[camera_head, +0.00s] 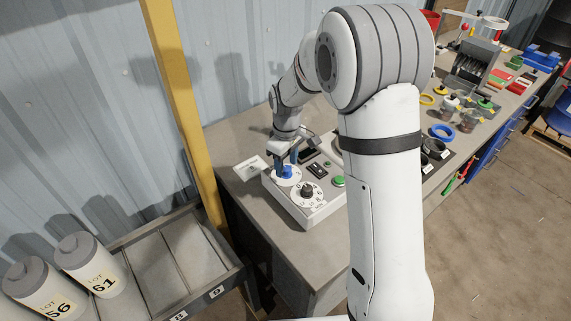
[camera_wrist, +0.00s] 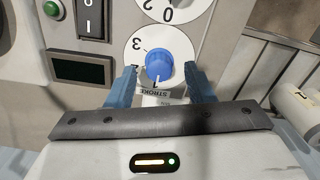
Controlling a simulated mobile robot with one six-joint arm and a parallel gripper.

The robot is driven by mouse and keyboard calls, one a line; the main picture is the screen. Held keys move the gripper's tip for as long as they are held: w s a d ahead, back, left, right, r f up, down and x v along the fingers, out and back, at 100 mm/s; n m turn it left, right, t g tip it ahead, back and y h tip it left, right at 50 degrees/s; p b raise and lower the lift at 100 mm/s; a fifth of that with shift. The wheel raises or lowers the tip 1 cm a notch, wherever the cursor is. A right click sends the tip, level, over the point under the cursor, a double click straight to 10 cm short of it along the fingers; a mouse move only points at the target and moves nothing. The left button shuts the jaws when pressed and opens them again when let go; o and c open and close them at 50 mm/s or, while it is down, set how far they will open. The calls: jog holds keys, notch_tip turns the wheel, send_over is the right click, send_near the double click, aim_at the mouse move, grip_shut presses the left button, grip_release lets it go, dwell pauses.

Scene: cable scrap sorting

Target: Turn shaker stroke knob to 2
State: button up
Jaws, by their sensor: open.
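The stroke knob is blue and sits on a white dial on the control box; it shows in the wrist view (camera_wrist: 170,66) and the head view (camera_head: 287,172). In the wrist view, the dial (camera_wrist: 140,62) carries a 3 at the upper left, a 1 at the bottom and the word STROKE below. A pale mark on the knob's lower edge appears to lie by the 1. My gripper (camera_wrist: 161,86) is open, with one blue finger on each side of the knob's lower part. A gap shows beside the left finger; contact on the right is unclear. The 2 is not readable.
The control box (camera_head: 297,211) also bears a second dial with a black knob (camera_head: 307,189), a green button (camera_head: 338,182), a rocker switch (camera_wrist: 90,18) and a dark display (camera_wrist: 80,68). A yellow post (camera_head: 184,105) stands left of the bench. Bottles stand in a rack at lower left.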

jog(key=shift+f, duration=0.75)
